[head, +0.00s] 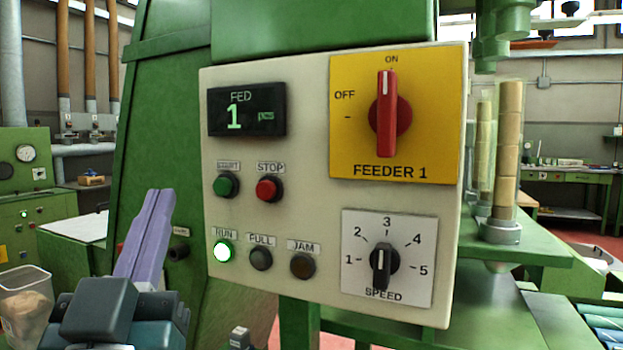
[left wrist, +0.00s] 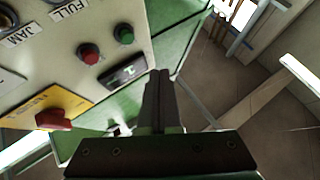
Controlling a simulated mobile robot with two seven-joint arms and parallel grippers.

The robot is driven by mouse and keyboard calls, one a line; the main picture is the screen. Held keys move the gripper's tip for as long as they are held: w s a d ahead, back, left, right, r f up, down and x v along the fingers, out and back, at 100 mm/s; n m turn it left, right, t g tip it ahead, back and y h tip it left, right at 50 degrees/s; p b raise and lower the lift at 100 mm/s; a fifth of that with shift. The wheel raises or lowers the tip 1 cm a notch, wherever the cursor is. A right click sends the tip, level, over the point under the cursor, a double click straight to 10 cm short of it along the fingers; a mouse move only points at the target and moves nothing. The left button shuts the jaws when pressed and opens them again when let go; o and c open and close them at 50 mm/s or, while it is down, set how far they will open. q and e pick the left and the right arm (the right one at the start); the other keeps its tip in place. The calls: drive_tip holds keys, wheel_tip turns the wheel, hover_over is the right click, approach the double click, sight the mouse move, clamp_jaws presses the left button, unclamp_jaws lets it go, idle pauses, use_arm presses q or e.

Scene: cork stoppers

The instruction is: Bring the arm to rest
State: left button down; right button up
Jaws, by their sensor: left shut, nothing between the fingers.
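My left gripper (head: 158,195) is shut and empty, its purple fingers pointing up at the lower left of the head view. It stands to the left of the cream control panel (head: 310,215) and apart from it as far as I can tell. In the left wrist view its dark fingers (left wrist: 158,75) are together, with the panel (left wrist: 50,60) to their left. The red feeder switch (head: 387,115) points up to ON. The display (head: 247,110) reads FED 1. The RUN lamp (head: 224,252) is lit; the FULL and JAM lamps are dark. My right gripper is in neither view.
The green START button (head: 226,185), red STOP button (head: 268,188) and SPEED knob (head: 384,262) sit on the panel. Cork-coloured columns (head: 507,150) stand in clear tubes to the right. A clear bin (head: 25,295) is at lower left. Green machine bodies (head: 165,110) stand behind.

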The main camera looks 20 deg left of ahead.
use_arm(q)
drive_tip(key=shift+d, duration=0.1)
idle(0.6)
drive_tip(key=d+f+m+g+h+p, duration=0.5)
drive_tip(key=d+f+m+g+h, duration=0.35)
drive_tip(key=h, duration=0.65)
drive_tip(key=s+a+f+n+g+y+p, duration=0.1)
drive_tip(key=s+a+g+y+p, duration=0.3)
drive_tip(key=s, duration=0.6)
drive_tip(key=s+d+f+g+h+p, duration=0.1)
drive_tip(key=s+f+g+p, duration=0.1)
drive_tip(key=s+g, duration=0.6)
wheel_tip(320, 180, up, 36)
drive_tip(key=t+p, duration=0.1)
drive_tip(key=p, duration=3.5)
drive_tip(key=shift+s+t, duration=0.35)
drive_tip(key=shift+s, duration=0.05)
drive_tip(key=shift+d+r, duration=0.1)
